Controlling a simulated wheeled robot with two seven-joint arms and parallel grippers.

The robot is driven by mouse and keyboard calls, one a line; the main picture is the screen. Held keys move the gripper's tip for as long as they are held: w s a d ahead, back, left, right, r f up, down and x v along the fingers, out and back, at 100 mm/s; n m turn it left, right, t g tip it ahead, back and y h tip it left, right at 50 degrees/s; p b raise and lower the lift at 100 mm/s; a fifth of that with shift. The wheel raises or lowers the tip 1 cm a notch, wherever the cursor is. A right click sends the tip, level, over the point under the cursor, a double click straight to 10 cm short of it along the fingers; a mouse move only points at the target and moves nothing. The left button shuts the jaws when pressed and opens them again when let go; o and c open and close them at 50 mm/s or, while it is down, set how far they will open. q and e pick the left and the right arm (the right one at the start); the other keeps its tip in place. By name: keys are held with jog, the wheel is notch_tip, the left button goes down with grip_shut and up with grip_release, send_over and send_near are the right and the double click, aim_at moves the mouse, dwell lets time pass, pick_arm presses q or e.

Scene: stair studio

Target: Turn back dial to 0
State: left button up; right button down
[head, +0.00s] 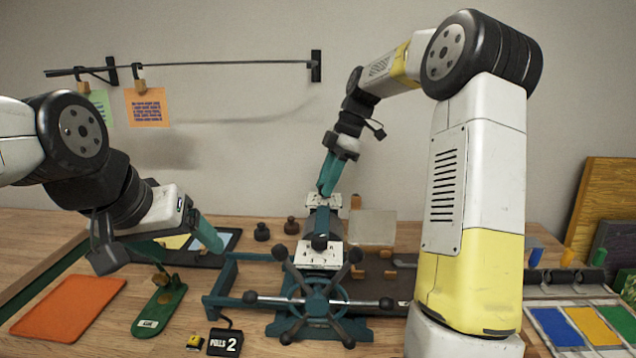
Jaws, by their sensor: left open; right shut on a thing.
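The press has a teal frame (226,302) and a spoked handwheel (318,302) in front. A white numbered plate (318,256) with a dark knob is on its near side. A second white plate (309,201), around the back dial, is behind it, partly hidden. My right gripper (326,190) points down there and is shut on the back dial, whose knob and reading are covered by the fingers. My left gripper (186,250) is open and empty, left of the press above the green tool and dark tray.
An orange mat (68,305), a green tool (160,308) and a "PULLS 2" sign (225,342) lie at left front. Colour swatches (556,327) are at right. A wall rail (220,63) holds paper cards.

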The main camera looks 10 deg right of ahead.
jog(key=shift+w+n+g+h, duration=0.1)
jog(key=shift+n+g+h, duration=0.25)
jog(key=shift+n, duration=0.75)
jog(key=shift+n+g+h, duration=0.15)
jog(key=shift+n+g, duration=0.3)
jog(key=shift+n, duration=0.65)
jog(key=c, duration=1.1)
grip_release()
jog(key=shift+c, duration=0.2)
jog(key=shift+r, duration=0.1)
jog(key=v, duration=0.7)
jog(key=shift+d+r, duration=0.2)
jog(key=shift+w, duration=0.15)
